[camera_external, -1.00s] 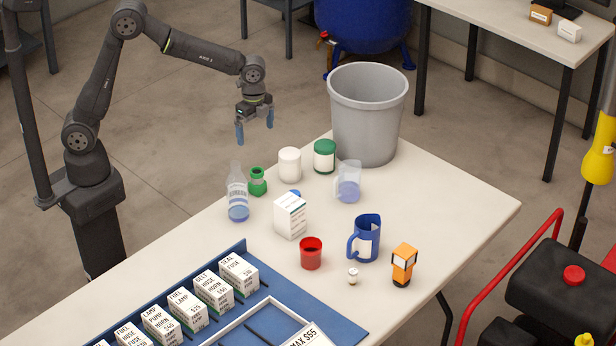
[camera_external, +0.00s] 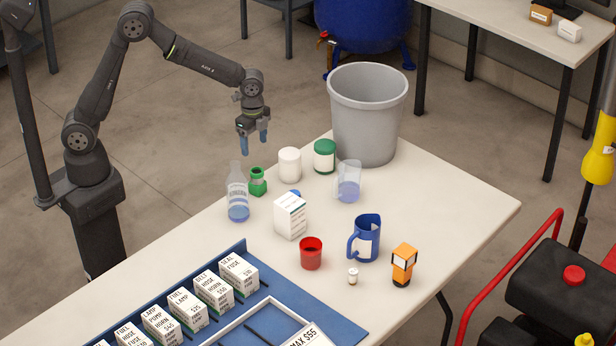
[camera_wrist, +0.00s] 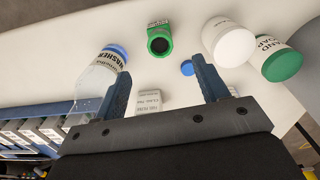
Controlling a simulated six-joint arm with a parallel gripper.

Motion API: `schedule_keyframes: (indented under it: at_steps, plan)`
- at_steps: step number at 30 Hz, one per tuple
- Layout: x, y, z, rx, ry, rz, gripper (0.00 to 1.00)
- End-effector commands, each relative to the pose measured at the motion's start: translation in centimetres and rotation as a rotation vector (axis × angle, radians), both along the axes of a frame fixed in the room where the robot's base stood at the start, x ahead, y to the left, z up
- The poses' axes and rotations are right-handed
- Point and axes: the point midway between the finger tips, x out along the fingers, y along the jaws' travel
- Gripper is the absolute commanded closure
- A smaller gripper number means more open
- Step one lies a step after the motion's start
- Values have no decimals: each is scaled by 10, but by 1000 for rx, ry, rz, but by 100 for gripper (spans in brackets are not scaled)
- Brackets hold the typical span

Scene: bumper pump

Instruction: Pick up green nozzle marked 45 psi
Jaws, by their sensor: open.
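The green nozzle (camera_external: 258,182) stands on the white table, just right of a clear bottle (camera_external: 238,195) with blue liquid. My gripper (camera_external: 255,145) points down, open and empty, above and behind the nozzle in the external view. In the wrist view its two blue fingers (camera_wrist: 162,82) are wide apart, with the nozzle beyond their tips.
A white jar (camera_external: 290,165) and a green-lidded jar (camera_external: 324,156) stand right of the nozzle. A white box (camera_external: 290,216), a beaker (camera_external: 349,182), a red cup (camera_external: 311,253) and a blue jug (camera_external: 366,238) stand nearby. A grey bin (camera_external: 366,115) is behind. The table's right end is clear.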

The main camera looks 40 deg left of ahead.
Motion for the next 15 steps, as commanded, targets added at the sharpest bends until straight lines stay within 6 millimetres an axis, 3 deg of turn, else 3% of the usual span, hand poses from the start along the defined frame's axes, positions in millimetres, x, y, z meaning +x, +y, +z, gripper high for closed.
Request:
schedule_keyframes:
  at_steps: [9,15]
  plan:
    - [-1,0,-71,4,4,-1,33]
    - [0,0,-100,2,2,-1,33]
